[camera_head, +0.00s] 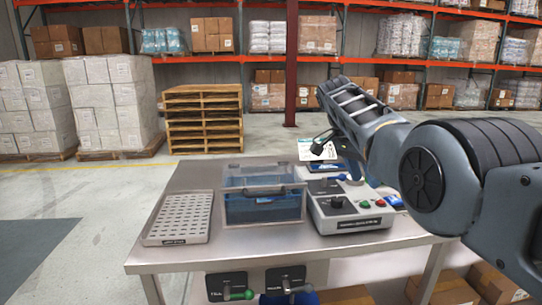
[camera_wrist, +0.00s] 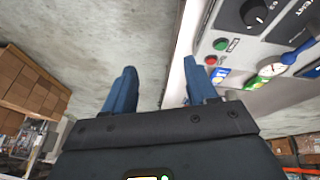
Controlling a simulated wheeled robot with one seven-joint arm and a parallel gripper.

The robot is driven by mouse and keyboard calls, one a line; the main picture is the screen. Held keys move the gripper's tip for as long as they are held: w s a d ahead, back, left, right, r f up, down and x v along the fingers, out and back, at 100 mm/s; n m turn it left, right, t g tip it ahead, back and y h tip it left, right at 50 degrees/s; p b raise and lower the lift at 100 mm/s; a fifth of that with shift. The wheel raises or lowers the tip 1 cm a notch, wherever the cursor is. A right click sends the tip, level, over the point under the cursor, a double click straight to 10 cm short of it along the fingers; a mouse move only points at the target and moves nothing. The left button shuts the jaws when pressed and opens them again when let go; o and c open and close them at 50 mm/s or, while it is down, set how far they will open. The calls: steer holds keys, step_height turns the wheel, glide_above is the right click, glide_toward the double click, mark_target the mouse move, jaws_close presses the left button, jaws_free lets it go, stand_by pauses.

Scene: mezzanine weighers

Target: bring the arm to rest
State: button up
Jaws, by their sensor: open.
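My gripper shows in the wrist view (camera_wrist: 157,82), its two blue fingers spread apart with nothing between them. Beyond the fingers are grey floor and a pale edge. A control panel with a black knob, a green button and a red button fills the upper right of the wrist view (camera_wrist: 232,62). The fingers look apart from its buttons. In the head view my arm comes in from the right and reaches above the right part of the metal table (camera_head: 255,254). The gripper's fingers are hard to make out there, largely hidden by the arm.
On the table are a perforated tray (camera_head: 180,217), a blue bin with a clear lid (camera_head: 262,208) and a grey control box (camera_head: 348,212). Lever handles (camera_head: 238,294) sit on the table's front. Cartons (camera_head: 450,290) lie below right. Pallets (camera_head: 204,118) and wrapped stacks (camera_head: 115,105) stand behind.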

steer(key=s+f+n+t+y+b, duration=0.1)
steer(key=s+f+n+t, duration=0.1)
steer(key=f, duration=1.4)
steer(key=s+f+n+t+b, duration=0.1)
steer(key=s+f+n+t, duration=0.15)
steer(key=f, duration=1.25)
steer(key=s+f+n+t+y+b, duration=0.2)
steer(key=s+f+n+t, duration=0.1)
steer(key=s+f, duration=1.45)
steer(key=s+a+r+n+t+y+b, duration=0.1)
steer(key=s+r+n+t+y+b, duration=0.2)
steer(key=s, duration=2.3)
steer(key=s+r+n+t+b, duration=0.1)
steer(key=s+r+t, duration=0.1)
steer(key=s+r, duration=0.5)
steer(key=s+r+n+t+h, duration=0.1)
steer(key=s+r, duration=0.7)
steer(key=r, duration=0.8)
steer(key=shift+s+n+t+b, duration=0.25)
steer(key=shift+n+t+b, duration=0.2)
steer(key=shift+t, duration=0.4)
